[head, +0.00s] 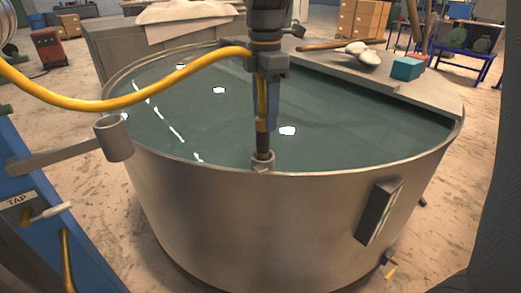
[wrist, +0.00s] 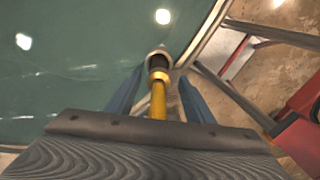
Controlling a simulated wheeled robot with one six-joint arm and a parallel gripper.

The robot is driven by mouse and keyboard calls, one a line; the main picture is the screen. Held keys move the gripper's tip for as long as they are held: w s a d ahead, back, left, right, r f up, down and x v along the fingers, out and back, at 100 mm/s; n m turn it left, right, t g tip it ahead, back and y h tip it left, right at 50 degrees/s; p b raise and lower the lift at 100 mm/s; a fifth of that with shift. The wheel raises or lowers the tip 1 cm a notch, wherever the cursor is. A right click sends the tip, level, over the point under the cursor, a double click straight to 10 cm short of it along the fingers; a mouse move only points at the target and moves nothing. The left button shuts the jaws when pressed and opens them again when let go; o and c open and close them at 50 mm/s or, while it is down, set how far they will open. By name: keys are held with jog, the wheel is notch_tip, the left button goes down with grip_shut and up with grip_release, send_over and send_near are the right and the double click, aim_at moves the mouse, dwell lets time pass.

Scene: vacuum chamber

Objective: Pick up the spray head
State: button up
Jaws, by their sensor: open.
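The spray head (head: 263,145) stands roughly upright at the tub's near rim, its lower end at a small grey socket (head: 262,163). It looks like a slim yellow shaft with a dark collar and pale tip. In the wrist view the spray head (wrist: 158,97) lies between the two blue fingers. My gripper (head: 266,118) comes down from above, and its blue fingers (wrist: 161,85) are open on either side of the shaft. I cannot tell whether either finger touches it. Its upper part is hidden by my gripper.
A round metal tub (head: 210,220) holds greenish water with white patches. A yellow hose (head: 120,103) loops from the left towards my wrist. A grey cup on a bracket (head: 115,138) juts in at left, above a blue panel marked TAP. A ledge (head: 400,92) at right carries a teal block (head: 407,68).

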aim_at(263, 134)
jog(key=f+p, duration=0.1)
jog(key=f, duration=0.2)
jog(key=f+p, duration=0.1)
jog(key=f, duration=0.2)
jog(key=shift+a+f, duration=0.2)
jog(key=shift+f, duration=0.05)
grip_shut()
